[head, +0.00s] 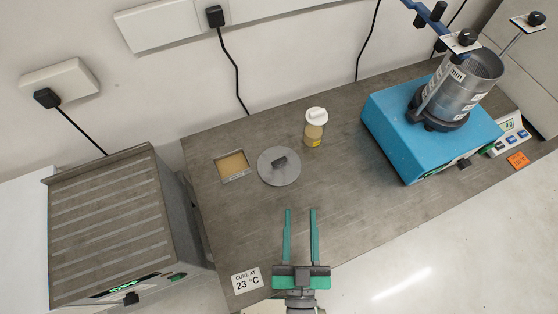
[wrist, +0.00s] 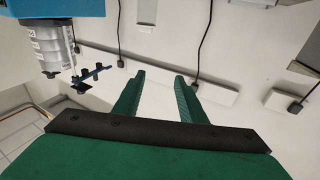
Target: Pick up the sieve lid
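The sieve lid (head: 270,174) is a round grey disc with a dark block handle on top. It lies flat on the grey bench in the head view, between a small tray and a capped jar. My gripper (head: 300,210) is in front of the lid, toward the bottom of the picture, with its two green fingers apart and nothing between them. In the wrist view my gripper (wrist: 158,75) also shows open and empty, facing the wall. The lid is not visible in the wrist view.
The jar (head: 314,132) with a white cap and the tray (head: 233,178) of tan material flank the lid. A blue shaker (head: 395,125) with a sieve stack (head: 468,88) stands at the right. A ribbed grey unit (head: 108,225) is at the left. The bench (head: 365,215) front is clear.

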